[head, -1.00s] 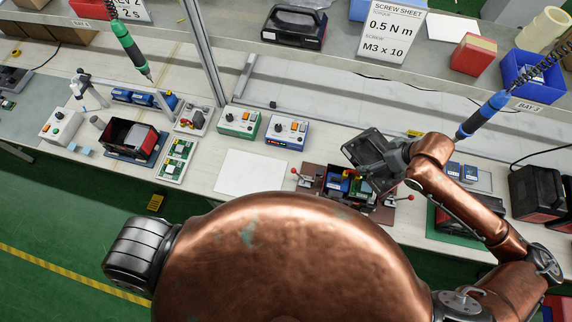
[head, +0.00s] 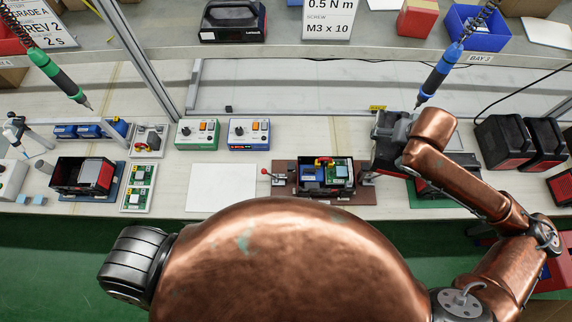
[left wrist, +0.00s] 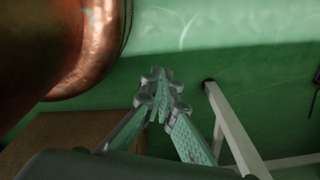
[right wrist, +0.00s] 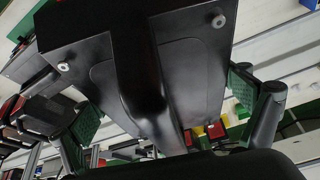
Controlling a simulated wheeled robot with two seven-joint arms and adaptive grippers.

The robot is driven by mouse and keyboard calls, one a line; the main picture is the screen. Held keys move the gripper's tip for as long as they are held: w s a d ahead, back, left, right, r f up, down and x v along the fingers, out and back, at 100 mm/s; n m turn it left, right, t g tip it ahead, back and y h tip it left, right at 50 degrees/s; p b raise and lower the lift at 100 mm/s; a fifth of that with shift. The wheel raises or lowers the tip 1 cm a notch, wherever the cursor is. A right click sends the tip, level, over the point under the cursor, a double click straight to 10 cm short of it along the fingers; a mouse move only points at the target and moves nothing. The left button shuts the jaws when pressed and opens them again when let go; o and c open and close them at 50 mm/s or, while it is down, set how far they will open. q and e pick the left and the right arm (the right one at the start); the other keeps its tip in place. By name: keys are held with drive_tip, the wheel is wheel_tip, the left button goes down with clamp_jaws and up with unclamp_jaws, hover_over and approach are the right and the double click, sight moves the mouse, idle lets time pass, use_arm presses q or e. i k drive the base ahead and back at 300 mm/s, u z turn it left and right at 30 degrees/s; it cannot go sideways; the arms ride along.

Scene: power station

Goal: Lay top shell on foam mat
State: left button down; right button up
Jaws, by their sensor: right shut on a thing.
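A black top shell (right wrist: 185,75) fills the right wrist view, with the green-padded fingers of my right gripper (right wrist: 170,110) on either side of it. In the head view the shell (head: 385,156) is held tilted, above the bench at the right end of the fixture, and my right gripper (head: 396,130) is partly hidden by its arm. The plain white sheet, seemingly the foam mat (head: 222,187), lies bare left of the fixture. My left gripper (left wrist: 160,90) is empty with its fingertips together, over green floor, and is out of the head view.
The brown fixture (head: 283,182) holds an open case (head: 325,172) with a green board and blue part inside. A blue screwdriver (head: 440,75) hangs close to my right gripper. Two control boxes (head: 249,134) stand behind the mat. Black-red packs (head: 508,145) stand at right.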

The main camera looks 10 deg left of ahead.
sight(220, 194)
drive_tip(key=z, duration=0.85)
drive_tip(key=k, duration=1.1)
drive_tip(key=u, duration=1.9)
drive_tip(key=i, duration=0.5)
drive_tip(key=z, duration=0.05)
